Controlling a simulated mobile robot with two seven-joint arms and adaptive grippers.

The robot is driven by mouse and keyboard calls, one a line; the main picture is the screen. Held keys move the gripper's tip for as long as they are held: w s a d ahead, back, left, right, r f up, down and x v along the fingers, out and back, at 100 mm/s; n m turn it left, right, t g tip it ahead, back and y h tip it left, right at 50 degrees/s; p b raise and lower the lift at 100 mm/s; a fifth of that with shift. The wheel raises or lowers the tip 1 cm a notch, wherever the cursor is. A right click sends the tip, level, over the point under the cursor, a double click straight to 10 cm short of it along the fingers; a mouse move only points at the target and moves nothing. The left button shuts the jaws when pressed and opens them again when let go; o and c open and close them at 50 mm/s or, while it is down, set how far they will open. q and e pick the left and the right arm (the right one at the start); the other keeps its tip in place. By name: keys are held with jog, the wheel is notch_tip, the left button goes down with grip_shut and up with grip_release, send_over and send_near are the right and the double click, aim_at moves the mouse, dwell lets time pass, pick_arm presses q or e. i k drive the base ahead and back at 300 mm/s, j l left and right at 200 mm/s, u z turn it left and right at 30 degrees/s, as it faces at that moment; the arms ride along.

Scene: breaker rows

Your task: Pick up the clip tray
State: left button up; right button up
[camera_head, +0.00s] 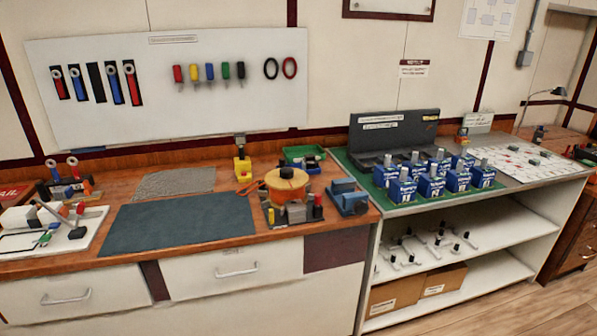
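No tray carries a label that I can read as the clip tray. A small green open bin (290,153) stands at the back of the wooden bench, with dark and blue items in or beside it. A white tray-like board (88,232) with coloured tools and small parts lies at the bench's left end. A dark grey case (366,141) with white labels stands at the back of the right counter. I cannot tell which of these is the clip tray. Neither of my grippers is in view.
Several blue boxes (431,187) stand in rows on a green mat. An orange round container (287,184) and a blue vise-like device (347,197) stand near the green bin. The dark bench mat (185,222) is clear. White shelves (500,270) are below the right counter.

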aim_at(282, 162)
jog(key=i+l, duration=0.9)
jog(key=l, duration=0.15)
